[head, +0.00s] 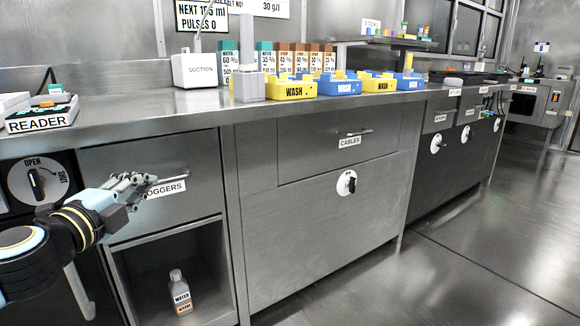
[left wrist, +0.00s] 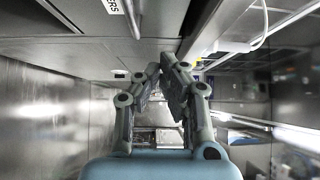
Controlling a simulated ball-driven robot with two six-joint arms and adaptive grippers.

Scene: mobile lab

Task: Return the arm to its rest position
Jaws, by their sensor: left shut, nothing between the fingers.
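My left arm comes in from the left in the head view. Its gripper (head: 140,182) is in front of the drawer labelled LOGGERS (head: 166,186) and overlaps the drawer's handle in the picture; I cannot tell whether they touch. In the left wrist view the two fingers of the left gripper (left wrist: 168,62) lean together at the tips, with nothing held between them. My right gripper is in neither view.
A steel bench (head: 170,108) carries the reader (head: 40,114), a suction unit (head: 196,69) and yellow and blue wash trays (head: 291,91). A bottle (head: 180,291) stands in the open compartment below the LOGGERS drawer. The floor (head: 465,245) at the right is clear.

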